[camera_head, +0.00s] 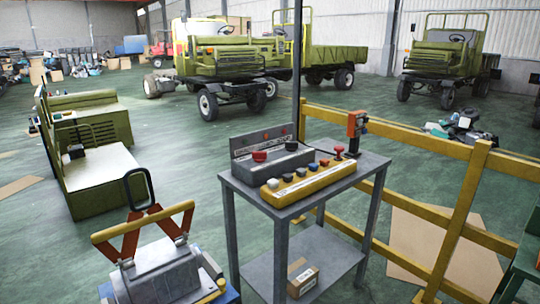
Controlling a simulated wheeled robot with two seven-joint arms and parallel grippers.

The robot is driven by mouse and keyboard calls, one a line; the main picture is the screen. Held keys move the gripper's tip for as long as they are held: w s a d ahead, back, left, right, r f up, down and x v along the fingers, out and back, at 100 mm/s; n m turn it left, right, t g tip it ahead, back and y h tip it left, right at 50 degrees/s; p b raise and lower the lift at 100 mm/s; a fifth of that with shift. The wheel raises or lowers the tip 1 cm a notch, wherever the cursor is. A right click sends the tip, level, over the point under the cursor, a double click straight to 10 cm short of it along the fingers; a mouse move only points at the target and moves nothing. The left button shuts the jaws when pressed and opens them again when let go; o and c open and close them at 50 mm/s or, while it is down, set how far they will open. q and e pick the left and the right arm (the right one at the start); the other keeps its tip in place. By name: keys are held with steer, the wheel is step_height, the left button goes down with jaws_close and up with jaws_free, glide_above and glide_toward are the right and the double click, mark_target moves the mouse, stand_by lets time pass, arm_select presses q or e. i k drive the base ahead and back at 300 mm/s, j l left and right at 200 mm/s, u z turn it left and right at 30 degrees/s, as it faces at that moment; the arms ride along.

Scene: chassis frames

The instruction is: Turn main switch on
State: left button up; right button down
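A grey control box (272,160) with red-topped knobs on a dark face stands on a grey metal table (372,165). In front of it on the same table lies a yellow control box (310,185) with a row of several black, blue and red buttons or knobs. A red-topped knob (339,150) stands up at its right end. I cannot tell which of these controls is the main switch, or its position. Neither of my grippers is in view.
An orange and black device (357,125) stands at the table's back right corner. A small carton (302,277) sits on the lower shelf. A yellow railing (455,225) runs behind. A grey machine with red brackets (155,265) stands front left. Trucks (225,60) stand on open floor beyond.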

mark_target(259, 156)
steer(key=i+l+u, duration=0.2)
steer(key=u, duration=0.3)
steer(key=i+l+u, duration=0.15)
steer(key=u, duration=0.35)
steer(key=k+l, duration=0.05)
